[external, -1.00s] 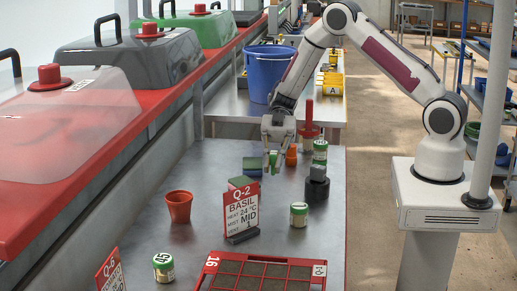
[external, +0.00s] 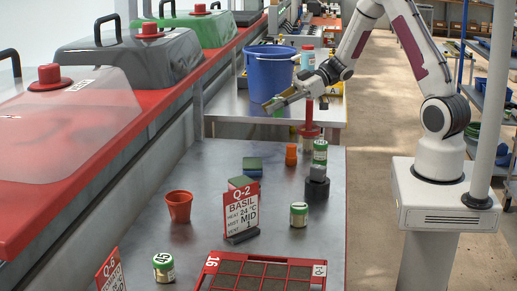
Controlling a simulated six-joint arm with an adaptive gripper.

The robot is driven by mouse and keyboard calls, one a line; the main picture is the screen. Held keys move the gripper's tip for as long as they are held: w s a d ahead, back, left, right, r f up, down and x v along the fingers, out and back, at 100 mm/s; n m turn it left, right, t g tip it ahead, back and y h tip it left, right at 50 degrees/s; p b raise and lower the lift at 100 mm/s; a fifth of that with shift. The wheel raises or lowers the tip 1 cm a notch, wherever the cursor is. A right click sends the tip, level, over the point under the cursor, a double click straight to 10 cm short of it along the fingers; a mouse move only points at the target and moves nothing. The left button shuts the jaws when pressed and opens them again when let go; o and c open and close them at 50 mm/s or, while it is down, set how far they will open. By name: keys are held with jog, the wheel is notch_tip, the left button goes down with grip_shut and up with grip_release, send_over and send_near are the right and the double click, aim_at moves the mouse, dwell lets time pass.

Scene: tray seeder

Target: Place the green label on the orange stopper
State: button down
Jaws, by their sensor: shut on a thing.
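My gripper (external: 272,106) is raised and tilted, pointing left, in front of the blue bucket. It is shut on a small green thing that appears to be the green label (external: 279,112), which is mostly hidden by the fingers. The orange stopper (external: 291,154) stands upright on the grey metal bench, below and slightly right of my gripper, apart from it. No label shows on top of the stopper.
A green-lidded jar (external: 320,152), a black holder with a grey block (external: 318,186) and a red-handled tool (external: 309,122) stand close right of the stopper. Green and blue blocks (external: 252,166) lie left. A sign (external: 241,212), terracotta pot (external: 179,206) and red seed tray (external: 213,262) are nearer.

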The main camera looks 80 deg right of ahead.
jog(key=s+d+f+m+t+h, duration=0.2)
jog(key=d+m+h, duration=0.4)
jog(key=d, duration=0.4)
jog(key=shift+s+d+f+m+h, duration=0.25)
jog(key=shift+s+d+m+h, duration=0.05)
jog(key=shift+s+h, duration=0.4)
jog(key=shift+f, duration=0.1)
send_over(291, 155)
jog(key=w+d, duration=0.2)
jog(key=shift+a+f, duration=0.15)
jog(key=shift+f, duration=2.65)
jog(key=shift+f, duration=0.1)
jog(key=shift+f, duration=2)
jog(key=shift+f, duration=0.1)
jog(key=c, duration=2)
grip_release()
jog(key=shift+c, duration=0.2)
